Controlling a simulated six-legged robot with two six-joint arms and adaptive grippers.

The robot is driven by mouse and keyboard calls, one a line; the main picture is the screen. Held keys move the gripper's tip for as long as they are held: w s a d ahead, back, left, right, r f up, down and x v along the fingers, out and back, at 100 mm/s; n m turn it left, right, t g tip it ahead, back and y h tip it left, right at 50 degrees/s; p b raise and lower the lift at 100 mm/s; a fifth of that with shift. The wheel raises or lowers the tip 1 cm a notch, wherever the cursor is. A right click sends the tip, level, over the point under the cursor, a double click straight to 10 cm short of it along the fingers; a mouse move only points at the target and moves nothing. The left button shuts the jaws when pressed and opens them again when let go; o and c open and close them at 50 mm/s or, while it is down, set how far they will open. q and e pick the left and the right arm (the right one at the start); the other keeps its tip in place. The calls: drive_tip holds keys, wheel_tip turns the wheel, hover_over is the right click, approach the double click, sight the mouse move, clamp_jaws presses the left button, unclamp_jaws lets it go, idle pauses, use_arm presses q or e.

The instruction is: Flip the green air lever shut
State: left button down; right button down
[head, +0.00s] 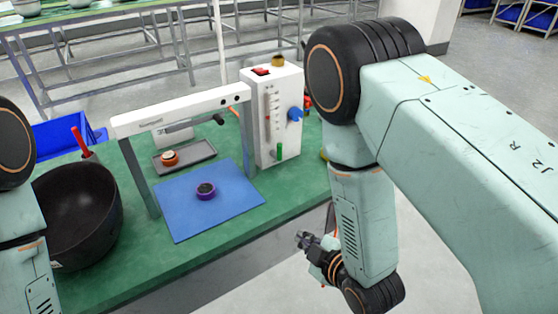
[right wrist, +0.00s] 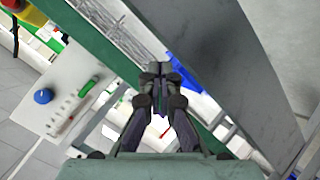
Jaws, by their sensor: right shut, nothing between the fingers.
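The green air lever (head: 279,151) sits low on the front of a white panel box (head: 265,135), below a blue knob (head: 295,114). It looks upright in the head view. The right wrist view shows the green lever (right wrist: 88,87) at the left, on the tilted-looking white panel with the blue knob (right wrist: 43,96). My right gripper (head: 304,240) hangs low in front of the bench, apart from the lever. Its fingers (right wrist: 160,70) are closed together and empty. My left arm shows at the left edge, but its gripper is out of view.
A metal frame (head: 180,109) stands over a blue mat (head: 240,187) holding a purple ring (head: 205,190). A grey tray (head: 197,161) holds an orange ring (head: 169,157). A dark bowl (head: 75,215) stands left. The green bench (head: 310,180) has clear room in front of the panel.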

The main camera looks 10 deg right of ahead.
drive_tip(key=w+r+n+t, duration=0.1)
drive_tip(key=r, duration=0.1)
drive_tip(key=w+a+r+n+t+y, duration=0.1)
drive_tip(key=r+n, duration=0.1)
drive_tip(key=w+a+r+n+t, duration=0.1)
drive_tip(key=r+n, duration=0.1)
drive_tip(key=shift+w+a+r+t+y, duration=0.2)
drive_tip(key=shift+w+r+t+y, duration=0.1)
drive_tip(key=shift+t+y, duration=0.1)
drive_tip(key=r+n, duration=0.1)
drive_tip(key=r+n+t, duration=0.2)
drive_tip(key=r+n, duration=0.1)
drive_tip(key=shift+w+a+y, duration=0.2)
drive_tip(key=shift+w+y, duration=0.1)
drive_tip(key=shift+y, duration=0.1)
drive_tip(key=x, duration=1)
drive_tip(key=shift+w, duration=0.1)
drive_tip(key=d, duration=0.1)
drive_tip(key=w+d, duration=0.1)
drive_tip(key=shift+w+d+b, duration=0.15)
drive_tip(key=shift+d+b, duration=0.2)
drive_tip(key=shift+b, duration=0.05)
drive_tip(key=shift+w+d, duration=0.2)
drive_tip(key=shift+d, duration=0.2)
